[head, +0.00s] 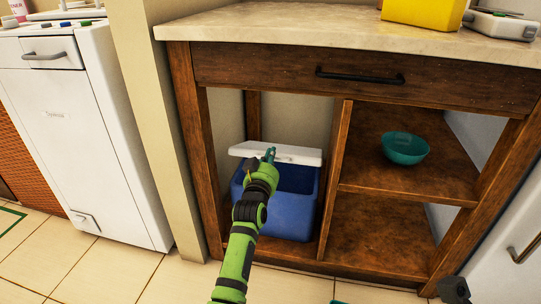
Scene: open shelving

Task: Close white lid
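The white lid (300,154) sits raised at the back of the blue bin (292,222), in the left bay of the wooden cabinet. The bin's dark inside shows below the lid. My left arm comes up from the bottom of the head view. My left gripper (268,155) is at the lid, overlapping its middle in the picture. Whether it touches the lid cannot be made out. Its fingers are small and seen from behind, so their opening is unclear. The arm hides part of the bin's left side.
The wooden cabinet has a left side post (190,140) and a middle divider (336,180) beside the bin. A teal bowl (405,148) stands on the right shelf. A drawer with a dark handle (360,77) is above. Tiled floor (180,283) lies in front.

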